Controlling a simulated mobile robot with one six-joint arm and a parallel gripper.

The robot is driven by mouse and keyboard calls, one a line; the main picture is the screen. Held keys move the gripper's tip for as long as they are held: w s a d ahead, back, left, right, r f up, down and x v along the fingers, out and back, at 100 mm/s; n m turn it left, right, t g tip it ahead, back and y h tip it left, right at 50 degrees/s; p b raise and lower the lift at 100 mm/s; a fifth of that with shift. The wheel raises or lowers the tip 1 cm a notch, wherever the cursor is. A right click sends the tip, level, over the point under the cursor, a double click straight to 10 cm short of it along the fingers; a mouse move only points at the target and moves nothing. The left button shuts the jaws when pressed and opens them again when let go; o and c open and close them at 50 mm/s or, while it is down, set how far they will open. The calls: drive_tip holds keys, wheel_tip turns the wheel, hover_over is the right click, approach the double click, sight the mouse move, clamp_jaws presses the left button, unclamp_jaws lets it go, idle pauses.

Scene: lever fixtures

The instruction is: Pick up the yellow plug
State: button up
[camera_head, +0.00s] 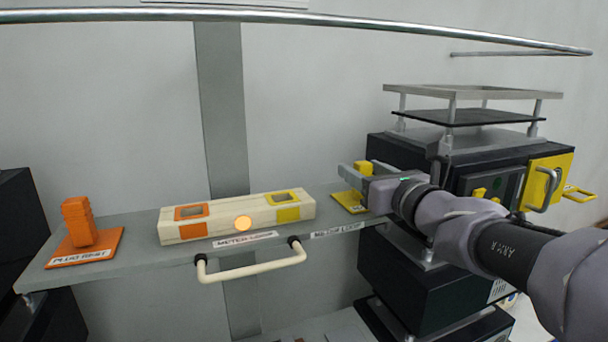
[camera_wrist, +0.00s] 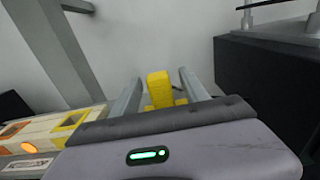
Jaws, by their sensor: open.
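The yellow plug (camera_head: 364,168) stands upright on a yellow plate (camera_head: 350,203) at the right end of the grey shelf. In the wrist view the plug (camera_wrist: 159,88) shows between the two fingers of my gripper (camera_wrist: 158,85). There is space between the plug and the right finger; the left finger is nearer to it. In the head view my gripper (camera_head: 355,176) reaches in from the right at the plug's height, fingers apart. The plug's lower part is partly hidden by the gripper.
An orange plug (camera_head: 78,222) stands on an orange plate at the shelf's left. A cream block (camera_head: 237,216) with orange and yellow sockets sits mid-shelf. A cream handle (camera_head: 252,270) hangs at the front edge. Dark boxes (camera_head: 410,275) stand close on the right. A metal rail (camera_head: 300,17) crosses above.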

drive_tip(key=shift+w+a+f, duration=0.1)
drive_tip(key=shift+w, duration=0.45)
drive_tip(key=shift+s, duration=0.2)
drive_tip(key=shift+c, duration=0.2)
drive_tip(key=shift+s, duration=0.2)
drive_tip(key=c, duration=0.4)
drive_tip(key=shift+w, duration=0.15)
clamp_jaws()
